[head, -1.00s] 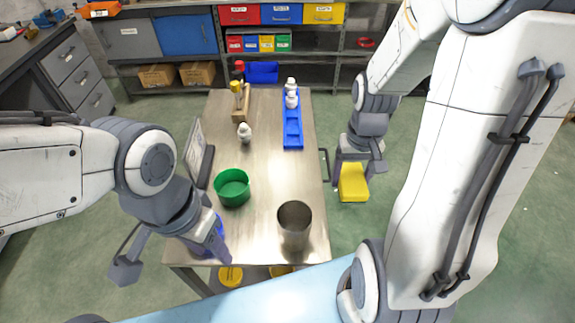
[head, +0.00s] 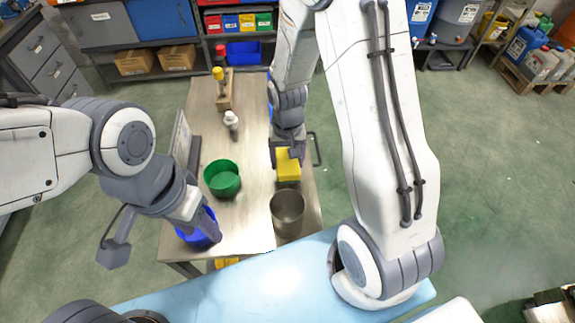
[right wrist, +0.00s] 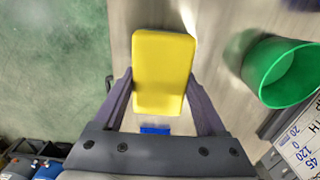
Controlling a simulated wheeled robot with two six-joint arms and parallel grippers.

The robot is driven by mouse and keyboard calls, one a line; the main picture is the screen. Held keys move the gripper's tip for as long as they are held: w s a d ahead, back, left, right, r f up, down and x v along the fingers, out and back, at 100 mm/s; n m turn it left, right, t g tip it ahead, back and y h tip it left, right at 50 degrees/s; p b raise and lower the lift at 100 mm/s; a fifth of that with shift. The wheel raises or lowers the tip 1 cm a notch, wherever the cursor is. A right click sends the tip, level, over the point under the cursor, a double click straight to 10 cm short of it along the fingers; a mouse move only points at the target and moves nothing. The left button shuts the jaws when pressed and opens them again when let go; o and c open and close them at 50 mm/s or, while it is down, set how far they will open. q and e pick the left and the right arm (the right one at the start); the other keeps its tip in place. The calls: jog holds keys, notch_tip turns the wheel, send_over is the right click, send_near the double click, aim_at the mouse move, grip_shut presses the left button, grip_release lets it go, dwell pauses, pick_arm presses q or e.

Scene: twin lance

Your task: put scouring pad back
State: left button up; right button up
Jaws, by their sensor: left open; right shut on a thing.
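A green container (head: 222,179) stands mid-table and a steel container (head: 287,212) at the near right. The right arm hides most of the blue rack. A dark-framed panel (head: 183,142) stands at the left edge.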

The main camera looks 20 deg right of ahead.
aim_at(288, 168)
jog(key=shift+f, duration=1.55)
jog(key=shift+f, duration=0.15)
jog(key=o, duration=1.2)
jog(key=shift+o, duration=0.2)
notch_tip(288, 168, up, 12)
jog(key=shift+r, duration=0.1)
jog(key=s+a+r+n, duration=0.4)
jog(key=s+a+n, duration=0.1)
jog(key=s, duration=0.4)
jog(key=s+a+r+n+y, duration=0.1)
jog(key=s+a+r+n, duration=0.2)
jog(key=s, duration=0.7)
jog(key=a+n, duration=0.2)
jog(key=a, duration=0.2)
jog(key=shift+a+r+n, duration=0.3)
jog(key=shift+r, duration=0.1)
